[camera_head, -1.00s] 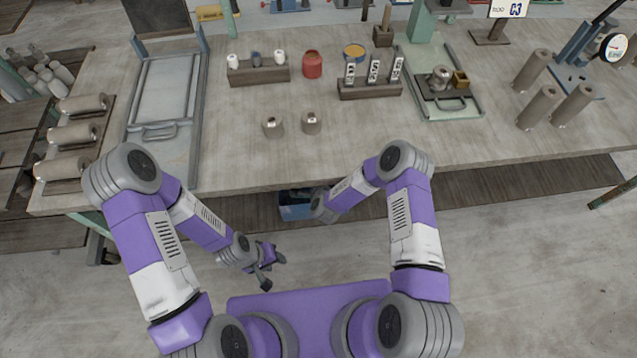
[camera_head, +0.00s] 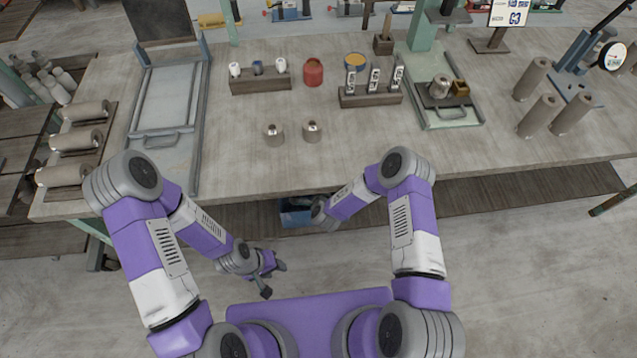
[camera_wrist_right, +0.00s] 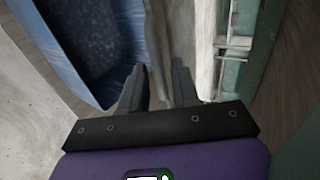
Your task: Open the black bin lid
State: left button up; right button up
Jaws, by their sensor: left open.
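No black bin lid can be made out in either view. A blue bin (camera_head: 296,212) shows under the table's front edge in the head view, partly hidden by the tabletop and my right arm. In the right wrist view a blue open-topped container (camera_wrist_right: 95,45) with a dark speckled inside fills the upper left. My right gripper (camera_wrist_right: 160,78) points toward its right side, fingers apart, with a pale grey edge showing between them; contact is unclear. The right fingers are hidden in the head view. My left gripper (camera_head: 275,279) is open and empty, low in front of the table.
The worktable (camera_head: 235,165) spans the view, with small pots, racks and rollers on top. Its front edge overhangs the bin. A green upright (camera_wrist_right: 228,75) stands right of my right gripper. The floor (camera_head: 530,270) at the right is clear.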

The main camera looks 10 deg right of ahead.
jog(key=p+v, duration=0.1)
jog(key=v, duration=0.6)
